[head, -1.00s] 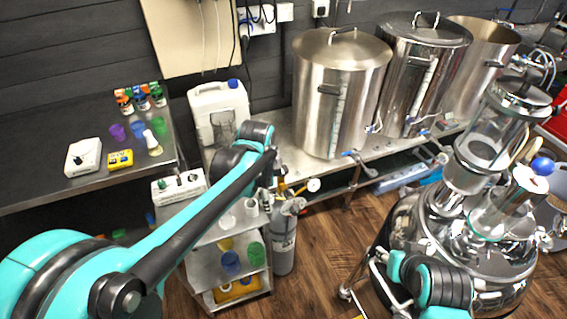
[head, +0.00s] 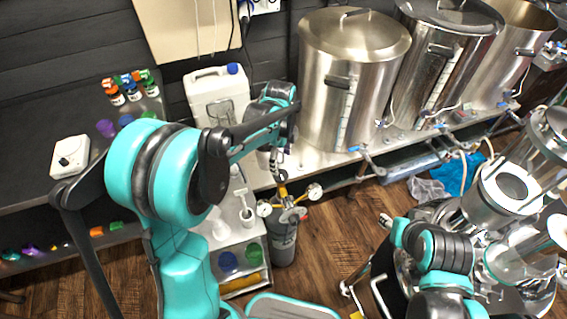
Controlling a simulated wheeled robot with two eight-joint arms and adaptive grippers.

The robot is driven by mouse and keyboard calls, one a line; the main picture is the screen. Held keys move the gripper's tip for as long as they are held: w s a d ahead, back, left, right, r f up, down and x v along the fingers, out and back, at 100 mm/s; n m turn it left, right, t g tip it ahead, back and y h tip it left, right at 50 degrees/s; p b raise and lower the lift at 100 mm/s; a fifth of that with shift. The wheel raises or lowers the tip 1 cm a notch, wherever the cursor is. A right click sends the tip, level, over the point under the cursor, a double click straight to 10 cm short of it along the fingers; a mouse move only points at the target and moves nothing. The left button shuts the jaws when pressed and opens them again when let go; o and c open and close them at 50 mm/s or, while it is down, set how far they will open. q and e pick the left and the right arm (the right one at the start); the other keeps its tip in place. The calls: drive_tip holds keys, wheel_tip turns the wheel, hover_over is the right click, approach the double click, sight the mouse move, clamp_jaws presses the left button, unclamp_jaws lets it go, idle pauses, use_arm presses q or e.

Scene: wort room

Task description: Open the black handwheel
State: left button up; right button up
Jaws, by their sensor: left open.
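A grey gas cylinder (head: 284,243) stands on the floor at the right end of the small metal cart. Brass fittings and two round gauges (head: 314,191) sit on its top. Something dark shows among these fittings, but I cannot tell a black handwheel apart for sure. My left arm reaches in from the left, and my left gripper (head: 277,160) hangs above the cylinder's fittings. It is small and partly hidden by its own wrist; it is open, with nothing seen in it. My right arm shows at the lower right, but its gripper does not show.
Large steel pots (head: 350,85) stand on a metal bench behind. A white canister (head: 217,97) stands left of them. The cart (head: 240,283) holds cups and funnels close beside the cylinder. Shiny vessels (head: 500,195) crowd the right. Wooden floor (head: 335,245) is clear right of the cylinder.

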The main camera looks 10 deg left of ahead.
sight(281, 174)
use_arm(q)
drive_tip(key=f+b, duration=0.1)
drive_tip(key=f, duration=0.1)
drive_tip(key=f+b, duration=0.1)
drive_tip(key=f, duration=0.2)
drive_tip(key=shift+s+f, duration=0.2)
drive_tip(key=shift+f, duration=0.7)
drive_tip(key=c, duration=1.2)
